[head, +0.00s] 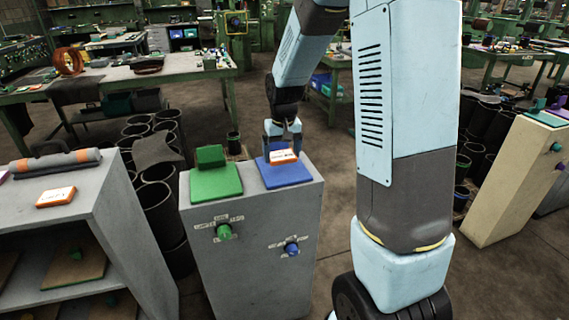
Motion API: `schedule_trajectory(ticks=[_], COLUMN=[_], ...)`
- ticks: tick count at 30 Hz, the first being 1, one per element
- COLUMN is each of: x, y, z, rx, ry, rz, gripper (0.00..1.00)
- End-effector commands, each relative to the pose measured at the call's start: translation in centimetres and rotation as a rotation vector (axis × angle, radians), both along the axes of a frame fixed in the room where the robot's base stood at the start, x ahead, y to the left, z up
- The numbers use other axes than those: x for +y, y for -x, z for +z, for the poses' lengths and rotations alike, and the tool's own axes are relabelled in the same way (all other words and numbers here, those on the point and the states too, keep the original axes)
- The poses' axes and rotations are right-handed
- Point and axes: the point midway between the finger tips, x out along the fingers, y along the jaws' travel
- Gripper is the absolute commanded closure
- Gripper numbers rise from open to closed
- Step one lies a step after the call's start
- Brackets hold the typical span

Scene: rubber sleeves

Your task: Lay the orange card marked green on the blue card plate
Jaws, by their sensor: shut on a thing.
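My gripper (283,148) points down over the blue card plate (289,177), shut on an orange card with a white label (283,157). The card is at the blue plate; I cannot tell whether it touches it or is just above. The label's writing is too small to read. A second orange card with a white label (56,196) lies on the grey shelf unit at the left.
A grey cabinet (255,255) carries the blue plate and, to its left, a green plate (215,186) with a green block (210,156). A green knob (224,231) and blue knob (292,249) are on its front. Black bins (160,200) stand behind.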

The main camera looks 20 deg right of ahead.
Motion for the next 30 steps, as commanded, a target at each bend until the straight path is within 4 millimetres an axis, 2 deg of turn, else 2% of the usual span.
schedule_trajectory(ticks=[8,17,28,29,30], x=[-0.8,-1.2,-1.2,-1.2,-1.2], y=[-0.8,-1.0,-1.1,-1.1,-1.1], z=[-1.3,-4.8,-5.2,-5.2,-5.2], rx=[0.0,0.002,-0.001,-0.001,-0.001], ry=[0.0,0.0,0.0,0.0,0.0], rz=[0.0,0.001,0.0,0.0,0.0], gripper=[0.41,0.41,0.41,0.1,0.06])
